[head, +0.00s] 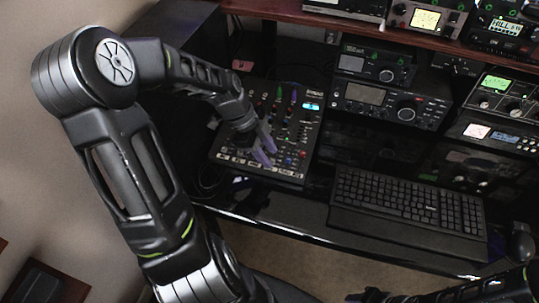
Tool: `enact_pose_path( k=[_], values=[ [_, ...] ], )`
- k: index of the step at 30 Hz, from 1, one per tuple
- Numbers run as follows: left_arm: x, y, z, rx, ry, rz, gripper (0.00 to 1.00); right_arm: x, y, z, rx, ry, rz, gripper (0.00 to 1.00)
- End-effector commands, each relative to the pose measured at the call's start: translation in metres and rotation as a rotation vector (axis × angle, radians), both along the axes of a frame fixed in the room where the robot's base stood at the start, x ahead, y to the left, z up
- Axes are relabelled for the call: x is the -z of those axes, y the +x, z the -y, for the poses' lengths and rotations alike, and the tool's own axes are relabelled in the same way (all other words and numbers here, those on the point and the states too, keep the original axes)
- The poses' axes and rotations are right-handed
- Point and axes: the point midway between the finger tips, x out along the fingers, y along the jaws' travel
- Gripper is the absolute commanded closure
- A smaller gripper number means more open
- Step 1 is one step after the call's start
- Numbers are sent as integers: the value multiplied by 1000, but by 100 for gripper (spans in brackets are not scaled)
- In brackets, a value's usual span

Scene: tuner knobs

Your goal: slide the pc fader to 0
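The mixer panel (225,150) is a dark board with rows of small coloured knobs and faders, lying at a tilt on the desk left of centre in the head view. My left gripper (271,157) is over the lower middle of the panel. Its two purple-grey fingers point down and right, with a small gap between the tips. The pc fader cannot be picked out, as the labels are too small to read and the fingers cover part of the panel. I cannot tell whether the fingers touch a control. My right arm shows only at the bottom right edge, its gripper unclear.
A black keyboard (408,205) lies on the desk right of the mixer, with a mouse (520,243) at the far right. Radio units (390,104) stand behind on shelves, close to the panel. A wooden shelf (400,38) with more equipment runs along the top.

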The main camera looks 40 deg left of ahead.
Motion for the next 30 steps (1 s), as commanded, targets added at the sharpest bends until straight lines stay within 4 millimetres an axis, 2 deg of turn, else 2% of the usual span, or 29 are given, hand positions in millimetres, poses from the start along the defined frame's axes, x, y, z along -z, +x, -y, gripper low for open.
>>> enact_pose_path(
  k=[4, 13, 25, 30],
  values=[
    [12, 2, 5, 2, -1, -1, 65, 1, 0, 0, 0, 0, 0, 63],
    [13, 3, 5, 0, 0, 0, 65, 1, 0, 0, 0, 0, 0, 63],
    [13, 3, 5, 0, 0, 0, 98, 1, 0, 0, 0, 0, 0, 63],
    [13, 3, 5, 1, 0, 0, 100, 1, 0, 0, 0, 0, 0, 63]
  ],
)
